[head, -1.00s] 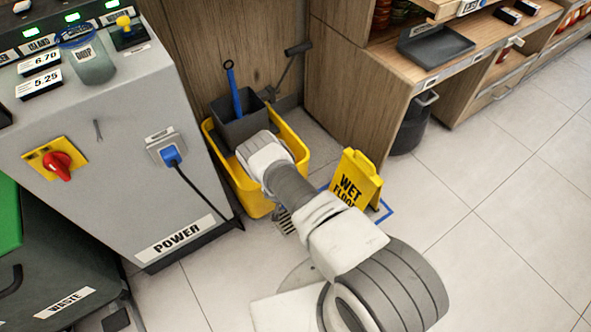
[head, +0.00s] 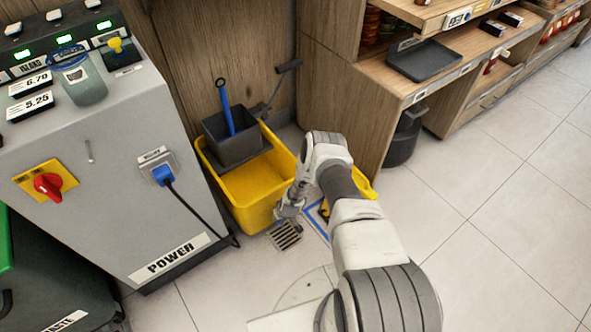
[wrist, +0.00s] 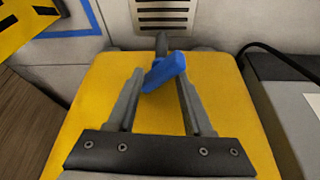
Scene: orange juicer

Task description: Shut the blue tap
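The blue tap handle (wrist: 165,72) shows in the wrist view as a short, slanted bar, lower at its left end. A grey stub (wrist: 161,43) stands just behind it, over the yellow bucket's wall. My gripper (wrist: 161,82) is open, with its fingers spread on either side of the handle near their tips. I cannot tell whether either finger touches it. In the head view my gripper (head: 285,210) is low at the right front of the yellow mop bucket (head: 250,192), and the tap is hidden there.
A floor drain (head: 285,235) lies just in front of the bucket. A yellow sign (head: 362,184) stands to the right, mostly behind my arm, by blue floor tape (head: 316,217). The grey power cabinet (head: 120,185) with its cable is to the left. Floor on the right is clear.

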